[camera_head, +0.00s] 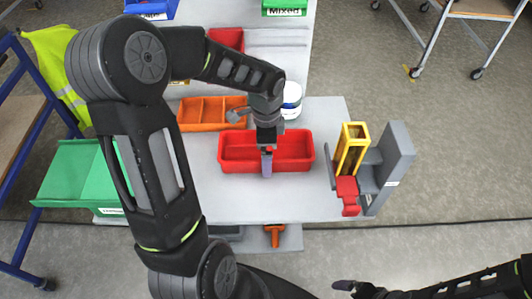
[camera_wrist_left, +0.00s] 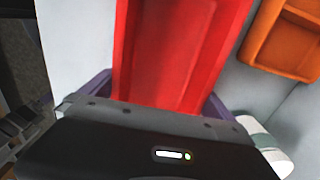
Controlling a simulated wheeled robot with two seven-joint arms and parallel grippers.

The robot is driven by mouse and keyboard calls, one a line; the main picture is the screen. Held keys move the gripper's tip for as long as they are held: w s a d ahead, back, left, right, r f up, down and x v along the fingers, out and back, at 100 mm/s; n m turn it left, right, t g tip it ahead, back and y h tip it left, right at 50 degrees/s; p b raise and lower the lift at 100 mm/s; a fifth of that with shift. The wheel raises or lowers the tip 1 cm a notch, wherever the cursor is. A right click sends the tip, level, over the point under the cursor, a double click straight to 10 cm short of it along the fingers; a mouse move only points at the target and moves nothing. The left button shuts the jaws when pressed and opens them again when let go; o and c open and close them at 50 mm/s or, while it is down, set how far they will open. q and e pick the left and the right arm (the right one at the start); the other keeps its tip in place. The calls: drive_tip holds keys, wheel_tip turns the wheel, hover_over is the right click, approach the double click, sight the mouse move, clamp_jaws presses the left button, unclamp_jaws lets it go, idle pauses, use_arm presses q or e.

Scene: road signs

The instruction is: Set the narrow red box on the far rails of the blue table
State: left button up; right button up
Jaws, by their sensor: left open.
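A long, narrow red box (camera_head: 235,160) sits on the pale table (camera_head: 300,205), in the middle of the head view. In the left wrist view the red box (camera_wrist_left: 180,50) runs away from me, between my two purple fingers. My left gripper (camera_head: 267,155) is open and reaches down over the middle of the box. One finger shows in front of the box's inside; the other is mostly hidden. I cannot tell whether the fingers touch it. My right gripper (camera_head: 345,286) is low at the bottom right, away from the table, its jaws unclear.
An orange divided tray (camera_head: 205,112) lies behind the box, with a white tub (camera_head: 291,100) to its right. A yellow frame (camera_head: 350,150) and grey holder (camera_head: 390,165) stand at the table's right. Another red bin (camera_head: 228,40) sits farther back. A green bin (camera_head: 80,175) is at left.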

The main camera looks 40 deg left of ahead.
use_arm(q)
drive_tip(key=shift+c, duration=0.4)
drive_tip(key=c, duration=1.3)
drive_tip(key=shift+o, duration=0.2)
wheel_tip(320, 180, up, 18)
